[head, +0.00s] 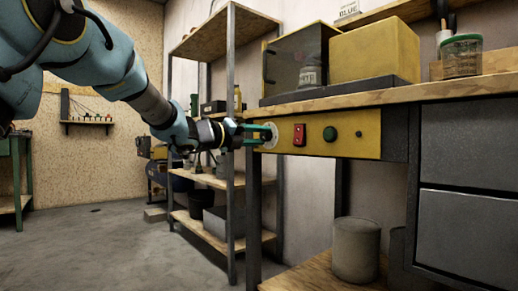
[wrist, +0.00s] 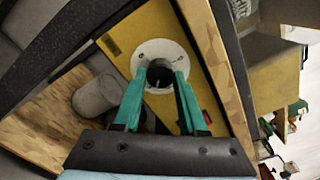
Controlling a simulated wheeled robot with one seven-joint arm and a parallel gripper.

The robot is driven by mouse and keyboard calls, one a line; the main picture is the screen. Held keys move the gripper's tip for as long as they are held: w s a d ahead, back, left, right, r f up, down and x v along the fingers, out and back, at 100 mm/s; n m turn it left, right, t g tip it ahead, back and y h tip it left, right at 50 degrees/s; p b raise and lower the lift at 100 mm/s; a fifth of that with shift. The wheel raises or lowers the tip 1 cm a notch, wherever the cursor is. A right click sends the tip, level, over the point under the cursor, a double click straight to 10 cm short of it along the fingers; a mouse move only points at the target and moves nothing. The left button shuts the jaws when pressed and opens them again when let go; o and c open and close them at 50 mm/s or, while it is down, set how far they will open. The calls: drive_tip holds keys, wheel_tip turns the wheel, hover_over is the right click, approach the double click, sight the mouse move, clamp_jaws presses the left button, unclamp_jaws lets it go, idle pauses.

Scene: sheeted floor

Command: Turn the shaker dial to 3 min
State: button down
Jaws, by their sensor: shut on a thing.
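The shaker dial is a round pale plate (head: 272,143) with a dark knob, at the left end of a yellow panel (head: 351,134) under the bench top. In the wrist view the pale plate (wrist: 150,50) has marks too small to read, and the dark knob (wrist: 160,68) is at its middle. My gripper (head: 267,132) reaches the dial from the left. In the wrist view my gripper's green fingers (wrist: 161,76) are closed on the knob's two sides. The knob's pointer setting cannot be told.
A red rocker switch (head: 300,135) and a green button (head: 329,134) sit right of the dial. Above, a dark-framed case (head: 294,65) and a yellow box (head: 375,52) stand on the bench. A grey cylinder (head: 356,248) is below. Metal shelving (head: 232,140) stands behind my gripper.

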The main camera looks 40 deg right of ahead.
drive_tip(key=shift+f+m+b, duration=0.15)
drive_tip(key=shift+m+b, duration=0.7)
drive_tip(key=shift+m, duration=0.15)
drive_tip(key=shift+c, duration=2.3)
unclamp_jaws()
drive_tip(key=a+p, duration=0.2)
drive_tip(key=a, duration=0.8)
drive_tip(key=shift+w+a, duration=0.3)
drive_tip(key=shift+a, duration=0.1)
